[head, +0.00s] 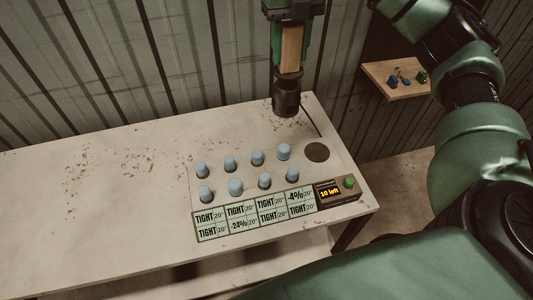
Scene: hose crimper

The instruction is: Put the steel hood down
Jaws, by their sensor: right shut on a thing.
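The steel hood (287,103) is a dark, short cylinder, upright, at the lower end of a brown grip piece. My right gripper (290,70) points down from the top edge and is shut on it, with green parts either side of the brown piece. In the picture the hood overlaps the table's back edge, behind the back row of caps and up-left of a dark round spot (317,152). I cannot tell for certain whether its lower rim touches the table. My left gripper is not in view.
Several grey-blue caps (236,187) stand in two rows on the pale table (90,200). A label board (258,216) and a display reading "30 left" (338,191) lie in front. A wall shelf (396,78) holds small items. The table's left side is clear.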

